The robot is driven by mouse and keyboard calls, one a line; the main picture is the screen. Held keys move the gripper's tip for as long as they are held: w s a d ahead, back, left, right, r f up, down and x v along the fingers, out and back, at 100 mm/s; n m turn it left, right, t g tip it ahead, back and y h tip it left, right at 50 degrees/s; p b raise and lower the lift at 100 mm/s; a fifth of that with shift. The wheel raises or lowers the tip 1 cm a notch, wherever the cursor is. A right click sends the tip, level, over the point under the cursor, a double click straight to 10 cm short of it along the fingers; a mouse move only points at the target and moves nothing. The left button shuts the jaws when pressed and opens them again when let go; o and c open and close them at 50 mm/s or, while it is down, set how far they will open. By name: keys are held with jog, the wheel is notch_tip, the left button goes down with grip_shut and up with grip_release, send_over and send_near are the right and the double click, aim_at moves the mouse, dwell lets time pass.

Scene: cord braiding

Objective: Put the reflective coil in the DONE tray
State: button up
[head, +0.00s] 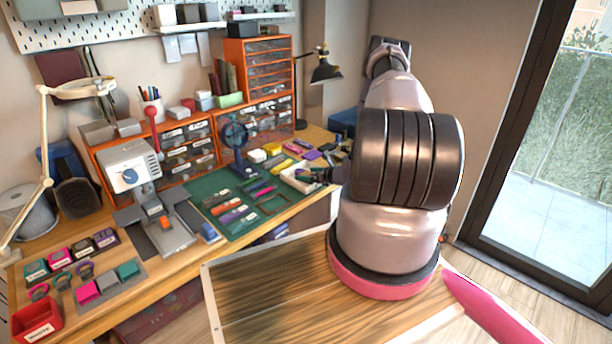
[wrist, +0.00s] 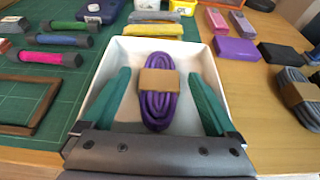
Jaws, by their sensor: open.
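A white open tray (wrist: 190,52) stands at the edge of the green mat; no DONE label is readable on it. A purple cord coil (wrist: 156,105) with a brown band lies inside it. My gripper (wrist: 160,82) is open, its two teal fingers apart at either side of the purple coil, reaching over or into the tray. A grey coil (wrist: 295,97) with a brown band lies on the wood to the right, partly cut off. I cannot tell which coil is the reflective one. In the head view the white tray (head: 299,178) is partly hidden by my arm.
Purple (wrist: 236,49) and black blocks (wrist: 279,53) lie right of the tray. Yellow (wrist: 153,30) and grey bundles lie behind it. Green, blue and pink rolls and a brown frame (wrist: 25,103) are left on the mat. A blue fan-like device (head: 237,145) stands nearby.

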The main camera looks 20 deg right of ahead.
jog(key=v, duration=1)
jog(key=a+r+n+g+y, duration=0.2)
jog(key=a+r+n, duration=0.35)
jog(key=r, duration=0.45)
jog(key=s+a+r+n+g+y, duration=0.15)
jog(key=a+r+n, duration=0.35)
jog(key=r, duration=0.5)
jog(key=a+r+n+g+y, duration=0.25)
jog(key=a+r, duration=0.35)
jog(key=r, duration=0.4)
jog(key=s+a+r+n+g+h, duration=0.2)
jog(key=s+a+r+n, duration=0.2)
jog(key=s+r, duration=0.25)
jog(key=s+a+r+n+g+h, duration=0.2)
jog(key=s+a+r+n, duration=0.1)
jog(key=s+r+n, duration=0.3)
jog(key=s+d+r+n+t+h, duration=0.1)
jog(key=s+r+n+t+h, duration=0.3)
jog(key=s+r, duration=0.5)
jog(key=s+n, duration=0.1)
jog(key=s, duration=0.3)
jog(key=shift+d+r+h, duration=0.25)
jog(key=shift+d+h, duration=0.05)
jog(key=shift+d, duration=0.05)
